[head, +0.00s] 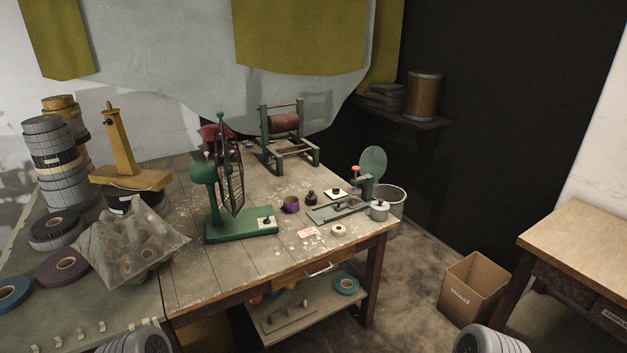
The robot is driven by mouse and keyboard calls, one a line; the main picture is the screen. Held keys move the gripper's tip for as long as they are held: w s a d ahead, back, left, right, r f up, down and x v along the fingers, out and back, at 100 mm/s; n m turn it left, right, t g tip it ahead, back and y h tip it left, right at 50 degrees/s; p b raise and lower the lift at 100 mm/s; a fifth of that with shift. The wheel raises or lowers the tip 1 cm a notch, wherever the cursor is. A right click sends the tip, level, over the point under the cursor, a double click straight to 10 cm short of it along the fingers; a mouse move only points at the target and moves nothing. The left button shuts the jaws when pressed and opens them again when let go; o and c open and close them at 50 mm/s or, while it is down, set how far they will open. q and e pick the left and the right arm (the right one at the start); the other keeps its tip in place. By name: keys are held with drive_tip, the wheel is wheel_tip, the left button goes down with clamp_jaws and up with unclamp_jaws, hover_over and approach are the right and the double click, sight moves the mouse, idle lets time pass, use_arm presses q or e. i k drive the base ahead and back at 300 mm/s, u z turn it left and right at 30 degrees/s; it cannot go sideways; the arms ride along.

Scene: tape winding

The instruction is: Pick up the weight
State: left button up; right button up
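A small dark knobbed piece (311,198), which looks like a weight, stands on the wooden table (200,270) between a purple tape roll (290,204) and a white square plate. A grey lidded metal piece with a knob (379,211) stands near the table's right corner and could also be a weight; I cannot tell which is meant. Only grey rounded parts of my arms show at the bottom edge, left and right. Neither gripper is in view.
A green fan-like device (240,232) stands left of the small pieces, with a green-disc device (372,165) to the right. A winding frame (285,135) is behind. A plastic bag (130,245) and tape rolls crowd the left. A cardboard box (474,287) stands on the floor.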

sight(311, 199)
drive_tip(key=z, duration=1.25)
drive_tip(key=i, duration=1.85)
drive_tip(key=u, duration=2.55)
